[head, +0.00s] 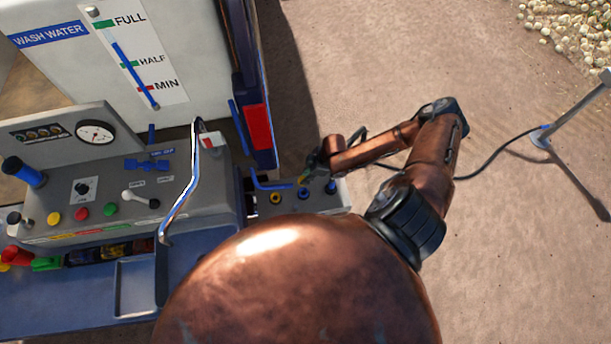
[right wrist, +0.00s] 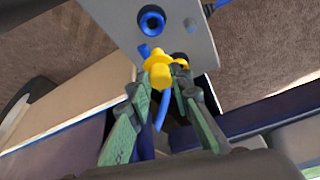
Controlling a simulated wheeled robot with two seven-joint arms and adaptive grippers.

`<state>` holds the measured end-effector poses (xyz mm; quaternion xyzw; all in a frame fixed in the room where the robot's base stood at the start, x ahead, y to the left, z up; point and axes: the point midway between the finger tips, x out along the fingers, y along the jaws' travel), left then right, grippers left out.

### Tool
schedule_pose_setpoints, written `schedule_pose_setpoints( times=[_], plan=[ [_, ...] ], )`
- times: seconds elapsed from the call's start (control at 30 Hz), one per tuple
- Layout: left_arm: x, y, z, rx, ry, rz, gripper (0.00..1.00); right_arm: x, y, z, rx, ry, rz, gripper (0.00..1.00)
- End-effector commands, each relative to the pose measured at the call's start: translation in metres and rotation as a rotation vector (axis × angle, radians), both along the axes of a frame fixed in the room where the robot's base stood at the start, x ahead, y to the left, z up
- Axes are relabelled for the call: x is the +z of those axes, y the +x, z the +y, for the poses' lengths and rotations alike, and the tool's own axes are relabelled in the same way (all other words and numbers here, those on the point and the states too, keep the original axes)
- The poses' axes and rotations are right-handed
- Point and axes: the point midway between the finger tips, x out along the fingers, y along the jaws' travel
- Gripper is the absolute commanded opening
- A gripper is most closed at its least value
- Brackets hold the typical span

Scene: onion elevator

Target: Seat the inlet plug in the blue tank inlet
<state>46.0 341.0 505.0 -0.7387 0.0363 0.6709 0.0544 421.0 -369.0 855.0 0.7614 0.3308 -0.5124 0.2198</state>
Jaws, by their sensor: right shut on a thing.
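The inlet plug (right wrist: 159,66) is yellow and sits between the green-grey fingers of my right gripper (right wrist: 163,85) in the right wrist view. The gripper is shut on it. A blue round inlet with a dark hole (right wrist: 151,19) is on the grey panel just beyond the plug; the plug appears apart from it. A blue cord (right wrist: 163,108) hangs below the plug between the fingers. In the head view my right gripper (head: 311,168) is above the grey panel (head: 339,204), and its fingertips are small and partly hidden by the arm. My left gripper is not in view.
The panel also has a yellow-ringed port (head: 275,197). A blue bent handle (head: 270,184) is close to the gripper. The control console (head: 105,190) and white wash-water tank (head: 155,55) are to the left. A metal stand (head: 568,118) with a black cable is on open ground to the right.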

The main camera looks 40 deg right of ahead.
Motion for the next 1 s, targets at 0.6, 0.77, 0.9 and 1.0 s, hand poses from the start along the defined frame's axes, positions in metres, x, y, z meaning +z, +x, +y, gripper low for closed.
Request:
schedule_pose_setpoints(
  times=[0.6, 0.77, 0.9, 1.0],
  plan=[
    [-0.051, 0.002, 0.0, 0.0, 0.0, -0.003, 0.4, -0.055, 0.0, 0.0, -0.002, 0.001, 0.001, 0.03],
    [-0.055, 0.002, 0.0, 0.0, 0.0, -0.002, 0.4, -0.063, 0.001, 0.0, -0.001, 0.001, 0.0, 0.03],
    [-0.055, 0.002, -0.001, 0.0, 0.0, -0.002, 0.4, -0.064, 0.001, 0.0, -0.001, 0.001, 0.0, 0.03],
    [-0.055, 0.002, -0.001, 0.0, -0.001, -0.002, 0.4, -0.064, 0.001, 0.0, -0.001, 0.0, -0.001, 0.03]
  ],
)
